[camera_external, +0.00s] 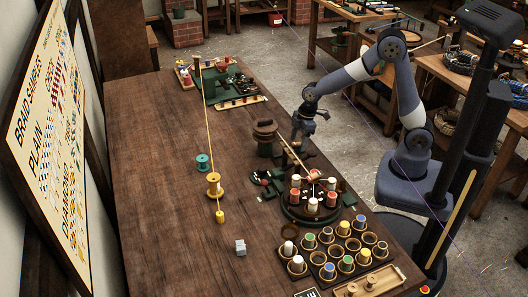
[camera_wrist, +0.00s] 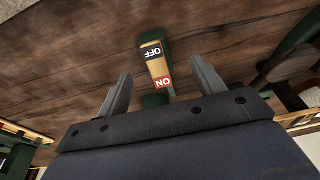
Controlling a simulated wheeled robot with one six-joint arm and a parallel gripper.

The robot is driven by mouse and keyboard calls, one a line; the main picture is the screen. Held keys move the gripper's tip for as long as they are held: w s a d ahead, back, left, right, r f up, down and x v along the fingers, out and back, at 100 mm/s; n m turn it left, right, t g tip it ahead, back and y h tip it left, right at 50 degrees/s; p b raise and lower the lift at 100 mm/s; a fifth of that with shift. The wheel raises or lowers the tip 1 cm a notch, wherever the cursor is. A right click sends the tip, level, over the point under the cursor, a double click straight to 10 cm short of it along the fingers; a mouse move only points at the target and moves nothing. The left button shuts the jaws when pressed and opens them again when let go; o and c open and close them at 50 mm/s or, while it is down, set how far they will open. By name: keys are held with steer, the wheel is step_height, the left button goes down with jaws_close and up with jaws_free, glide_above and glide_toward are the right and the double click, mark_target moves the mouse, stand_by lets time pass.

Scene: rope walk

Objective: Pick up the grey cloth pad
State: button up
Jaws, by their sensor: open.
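A small light grey, block-like thing (camera_external: 240,247) lies on the bare near part of the wooden table in the external view. It may be the grey cloth pad, but it is too small to be sure. It does not show in the wrist view. My gripper (camera_external: 297,138) is above the table's right edge, well behind and to the right of the grey thing. In the wrist view my gripper (camera_wrist: 161,70) has its two fingers spread, with nothing held between them.
An ON/OFF switch plate (camera_wrist: 157,65) shows beyond my fingers. The left of the table is clear.

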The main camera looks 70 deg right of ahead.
steer(key=w+a+v, duration=0.1)
steer(key=v, duration=0.8)
steer(key=w+a+r+v, duration=0.1)
steer(key=w+a+v, duration=0.1)
steer(key=v, duration=0.6)
steer(key=w+a+n+t+h+b, duration=0.15)
steer(key=a+n+t, duration=0.25)
steer(key=a+n, duration=0.65)
steer(key=w+a+n+t+b, duration=0.1)
steer(key=w+a+n+t, duration=0.2)
steer(key=a+n, duration=0.75)
steer(key=s+a+f+n+t+y, duration=0.1)
steer(key=s+a+n+y, duration=0.45)
steer(key=a, duration=0.75)
steer(key=s+a+n+t+y, duration=0.1)
steer(key=s+a+n+y, duration=0.1)
steer(key=s+a+n, duration=0.9)
steer(key=m, duration=0.4)
glide_toward(242, 245)
steer(key=shift+w+a, duration=0.15)
steer(key=shift+w+f, duration=0.15)
steer(key=shift+f, duration=0.05)
steer(key=shift+p+x, duration=0.4)
steer(key=shift+x, duration=2.4)
steer(key=shift+p+x, duration=0.9)
steer(key=shift+x, duration=1.6)
